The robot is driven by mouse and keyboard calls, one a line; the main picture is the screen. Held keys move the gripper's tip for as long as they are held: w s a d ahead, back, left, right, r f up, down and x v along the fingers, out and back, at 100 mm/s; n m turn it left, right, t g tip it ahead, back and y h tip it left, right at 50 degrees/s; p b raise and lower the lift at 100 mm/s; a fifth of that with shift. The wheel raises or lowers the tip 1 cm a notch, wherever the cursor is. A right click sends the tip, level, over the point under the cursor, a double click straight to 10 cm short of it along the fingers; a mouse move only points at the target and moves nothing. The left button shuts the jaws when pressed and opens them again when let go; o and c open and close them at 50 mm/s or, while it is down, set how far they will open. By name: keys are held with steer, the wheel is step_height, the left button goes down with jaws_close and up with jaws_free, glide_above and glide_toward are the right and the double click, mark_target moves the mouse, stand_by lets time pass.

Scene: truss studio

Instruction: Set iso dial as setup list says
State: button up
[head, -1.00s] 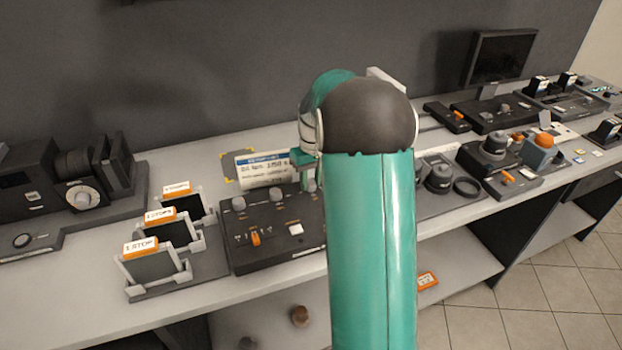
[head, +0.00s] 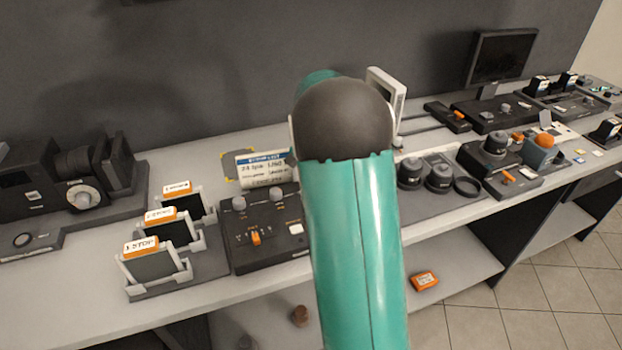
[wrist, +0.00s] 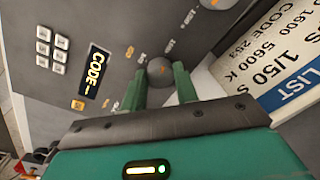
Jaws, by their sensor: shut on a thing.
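In the wrist view my gripper (wrist: 160,73) is shut on a round grey dial (wrist: 159,68) with an orange mark, on a dark control panel. I cannot read clearly which setting this dial's label names. In the head view the list (head: 262,170) stands behind the control panel (head: 268,246). My arm hides the gripper and the panel's right part there.
The panel also has a lit "CODE" display (wrist: 93,72), several small white buttons (wrist: 55,50) and another knob (wrist: 217,3). Filter holders (head: 165,240) stand left of it. Lens-like dark parts (head: 438,178) stand to the right, and a white-framed screen (head: 386,95) stands behind my arm.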

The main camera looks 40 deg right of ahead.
steer(key=shift+r+m, duration=0.1)
steer(key=shift+m, duration=1.2)
steer(key=o, duration=1)
steer(key=shift+c, duration=0.2)
step_height(320, 180, up, 14)
steer(key=shift+s, duration=0.35)
steer(key=shift+d+f, duration=0.1)
steer(key=shift+f, duration=0.1)
